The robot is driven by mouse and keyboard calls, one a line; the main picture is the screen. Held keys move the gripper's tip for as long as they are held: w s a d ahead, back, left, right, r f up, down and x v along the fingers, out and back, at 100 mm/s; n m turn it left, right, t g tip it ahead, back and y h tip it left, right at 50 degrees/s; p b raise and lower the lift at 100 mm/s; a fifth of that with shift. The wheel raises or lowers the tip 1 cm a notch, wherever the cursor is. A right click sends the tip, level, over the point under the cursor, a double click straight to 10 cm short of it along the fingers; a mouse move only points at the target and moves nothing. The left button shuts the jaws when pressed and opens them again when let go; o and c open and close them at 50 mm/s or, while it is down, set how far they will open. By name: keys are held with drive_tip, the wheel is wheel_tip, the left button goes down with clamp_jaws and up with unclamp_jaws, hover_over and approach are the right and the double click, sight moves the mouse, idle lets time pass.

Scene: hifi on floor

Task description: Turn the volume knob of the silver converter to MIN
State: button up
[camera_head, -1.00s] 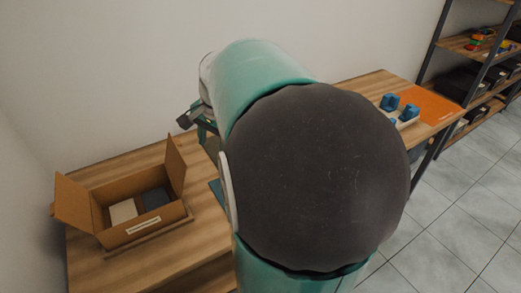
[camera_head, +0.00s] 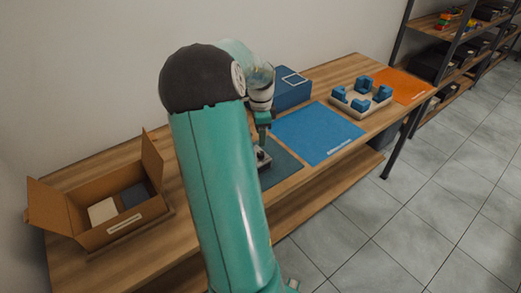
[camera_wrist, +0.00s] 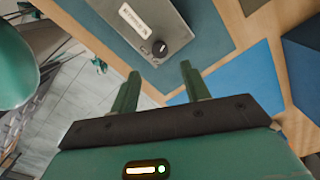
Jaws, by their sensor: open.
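The silver converter (camera_wrist: 176,18) lies on a dark teal mat (camera_wrist: 208,32) in the wrist view, with a white label on its top. Its round black volume knob (camera_wrist: 159,48) sits near the corner closest to my gripper. My gripper (camera_wrist: 160,71) is open and empty, its two green fingers apart on either side of the knob's line in the picture, with a gap short of the knob. In the head view, only a small part of the converter (camera_head: 262,158) shows beside my arm. The knob's pointer setting is too small to read.
An open cardboard box (camera_head: 122,229) stands on the wooden table at left. A blue mat (camera_head: 318,132), a blue box (camera_head: 291,88), a pale tray with blue blocks (camera_head: 361,101) and an orange mat (camera_head: 404,88) lie to the right. Shelves (camera_head: 440,45) stand beyond.

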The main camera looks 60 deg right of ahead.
sight(260, 153)
wheel_tip(260, 153, down, 8)
drive_tip(key=shift+r, duration=0.1)
drive_tip(key=c, duration=1)
